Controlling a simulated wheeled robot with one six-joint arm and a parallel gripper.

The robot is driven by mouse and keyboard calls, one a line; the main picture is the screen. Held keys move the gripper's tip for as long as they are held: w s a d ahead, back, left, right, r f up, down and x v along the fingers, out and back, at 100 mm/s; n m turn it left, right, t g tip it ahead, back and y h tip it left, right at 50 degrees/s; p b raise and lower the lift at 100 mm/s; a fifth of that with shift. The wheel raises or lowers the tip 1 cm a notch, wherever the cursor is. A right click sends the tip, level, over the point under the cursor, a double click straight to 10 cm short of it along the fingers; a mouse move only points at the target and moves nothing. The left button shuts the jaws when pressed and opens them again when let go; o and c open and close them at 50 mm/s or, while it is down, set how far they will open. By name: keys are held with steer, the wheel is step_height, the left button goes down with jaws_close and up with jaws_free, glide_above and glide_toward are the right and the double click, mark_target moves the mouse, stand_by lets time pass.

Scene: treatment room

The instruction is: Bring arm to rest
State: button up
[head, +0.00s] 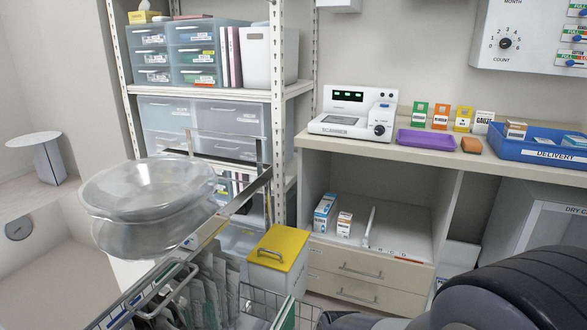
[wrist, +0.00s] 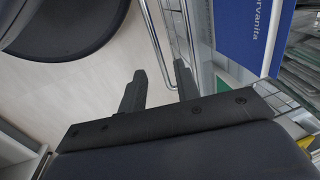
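My gripper (wrist: 160,78) shows in the wrist view with its two dark fingers apart and nothing between them. A bent metal rail of the wire cart runs just beyond the fingertips; I cannot tell whether they touch it. In the head view, part of my dark arm (head: 510,290) fills the lower right corner, and the gripper itself is not visible there.
A wire cart (head: 150,290) with packets and a yellow-lidded box (head: 280,245) stands in front. Clear bowls (head: 150,195) are at its left. Behind are a drawer shelf (head: 215,92) and a counter (head: 340,148) with a scanner, purple tray (head: 426,139) and blue delivery tray (head: 535,155).

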steer(key=f, duration=0.1)
steer(key=f+b, duration=0.1)
steer(key=f, duration=0.1)
steer(key=a+f, duration=0.1)
steer(key=f, duration=0.1)
steer(key=shift+w+b, duration=0.15)
steer(key=shift+b, duration=0.25)
steer(key=shift+w+a+r, duration=0.1)
steer(key=shift+a+r, duration=0.05)
steer(key=shift+a, duration=0.05)
